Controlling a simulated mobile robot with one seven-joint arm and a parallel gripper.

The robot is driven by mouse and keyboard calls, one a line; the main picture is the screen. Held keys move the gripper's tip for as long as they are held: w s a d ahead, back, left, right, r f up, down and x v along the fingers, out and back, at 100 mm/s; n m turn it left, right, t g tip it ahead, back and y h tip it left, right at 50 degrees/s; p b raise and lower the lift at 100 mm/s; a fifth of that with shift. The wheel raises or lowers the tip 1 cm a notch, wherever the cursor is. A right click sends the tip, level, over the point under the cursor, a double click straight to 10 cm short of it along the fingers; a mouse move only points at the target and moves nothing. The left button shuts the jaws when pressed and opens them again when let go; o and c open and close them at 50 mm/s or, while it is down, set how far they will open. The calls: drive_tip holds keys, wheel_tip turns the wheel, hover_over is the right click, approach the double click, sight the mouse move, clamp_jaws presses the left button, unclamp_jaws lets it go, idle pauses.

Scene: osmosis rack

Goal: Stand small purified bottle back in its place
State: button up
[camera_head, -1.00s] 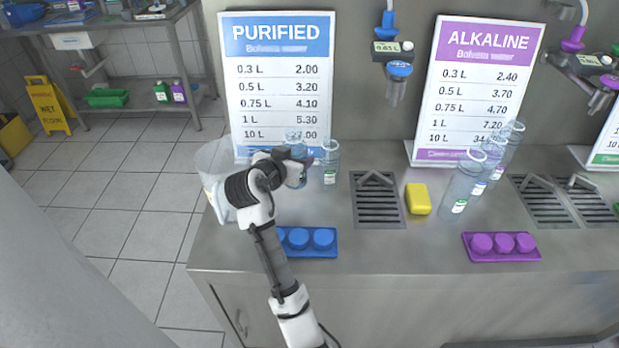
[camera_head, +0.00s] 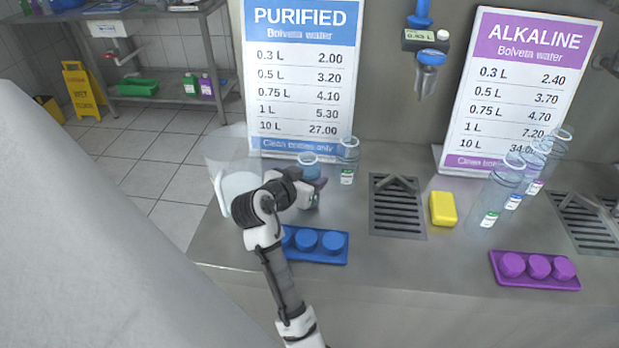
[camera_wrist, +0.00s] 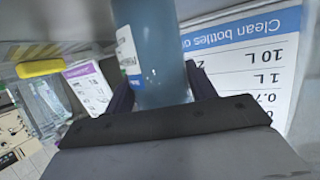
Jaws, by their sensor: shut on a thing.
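The small purified bottle (camera_head: 308,169), clear with a blue tint, is in my gripper (camera_head: 314,188) at the left end of the counter, in front of the PURIFIED sign. In the wrist view the bottle (camera_wrist: 155,55) is between the two fingers (camera_wrist: 162,95), with a blue and white label on its side. My gripper is shut on it. My wrist hides its lower part in the head view, so I cannot tell whether its base touches the counter. Another clear bottle (camera_head: 347,158) with a green-marked label stands just to the right, apart from it.
A large clear container (camera_head: 222,160) stands close on the left. A blue tray (camera_head: 318,257) with blue caps lies in front. The PURIFIED sign (camera_head: 300,75) is behind. To the right are a drain grate (camera_head: 397,210), a yellow sponge (camera_head: 443,209) and several alkaline bottles (camera_head: 492,200).

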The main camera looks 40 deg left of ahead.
drive_tip(key=shift+f, duration=0.2)
drive_tip(key=o, duration=1.3)
drive_tip(key=shift+w+r, duration=0.1)
drive_tip(key=shift+r, duration=0.05)
drive_tip(key=b+v, duration=0.2)
drive_tip(key=v, duration=1)
drive_tip(key=shift+r, duration=0.1)
